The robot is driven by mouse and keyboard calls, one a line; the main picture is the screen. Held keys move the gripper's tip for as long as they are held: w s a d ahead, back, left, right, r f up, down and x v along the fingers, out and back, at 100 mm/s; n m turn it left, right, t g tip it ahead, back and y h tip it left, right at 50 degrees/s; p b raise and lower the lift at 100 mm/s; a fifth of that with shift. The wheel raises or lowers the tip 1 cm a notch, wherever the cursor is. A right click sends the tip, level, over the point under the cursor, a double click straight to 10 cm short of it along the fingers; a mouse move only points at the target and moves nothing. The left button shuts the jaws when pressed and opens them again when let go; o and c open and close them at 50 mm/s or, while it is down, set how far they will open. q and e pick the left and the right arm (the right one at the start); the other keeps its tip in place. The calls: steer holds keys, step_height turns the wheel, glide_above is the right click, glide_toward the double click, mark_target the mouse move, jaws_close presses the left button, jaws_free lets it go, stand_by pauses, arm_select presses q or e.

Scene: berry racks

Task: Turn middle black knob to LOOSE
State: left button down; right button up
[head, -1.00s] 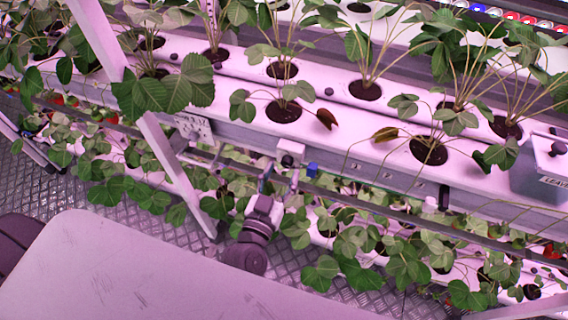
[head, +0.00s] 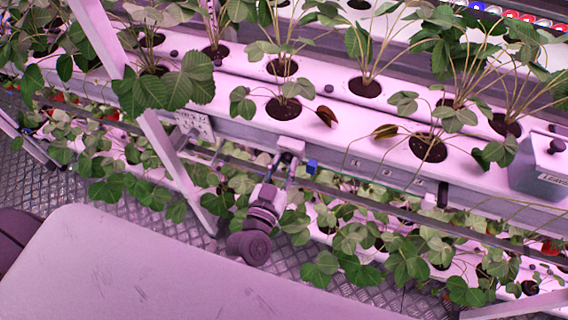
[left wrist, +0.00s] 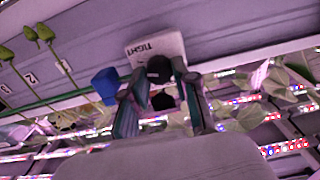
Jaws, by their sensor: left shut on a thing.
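The black knob (left wrist: 159,69) sits in front of a white plate (left wrist: 150,46) lettered TIGHT, which reads upside down in the left wrist view. The plate (head: 291,146) also shows on the front of the rack in the head view. My left gripper (left wrist: 162,88) has one finger on each side of the knob and is shut on it. In the head view the left gripper (head: 283,166) reaches up to the plate from below, its wrist tilted; the knob is hidden there. My right gripper is in neither view.
A blue piece (left wrist: 105,86) sits close left of the fingers; in the head view it (head: 312,167) is right of the gripper. A white slanted post (head: 175,165) stands to the left. Strawberry plants grow above and below. A grey box (head: 540,165) is at far right.

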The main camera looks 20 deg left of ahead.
arm_select(q)
steer(key=shift+r+n+p, duration=0.1)
steer(key=shift+n+p, duration=0.2)
steer(key=shift+n, duration=0.4)
steer(key=shift+n+p, duration=0.35)
steer(key=shift+n, duration=0.85)
steer(key=n, duration=0.5)
steer(key=shift+a+p, duration=0.1)
steer(key=shift+p, duration=0.25)
steer(key=n, duration=0.5)
steer(key=shift+n, duration=0.4)
steer(key=n+b, duration=0.1)
steer(key=n, duration=0.4)
steer(key=shift+f, duration=0.2)
steer(key=c, duration=0.9)
jaws_free()
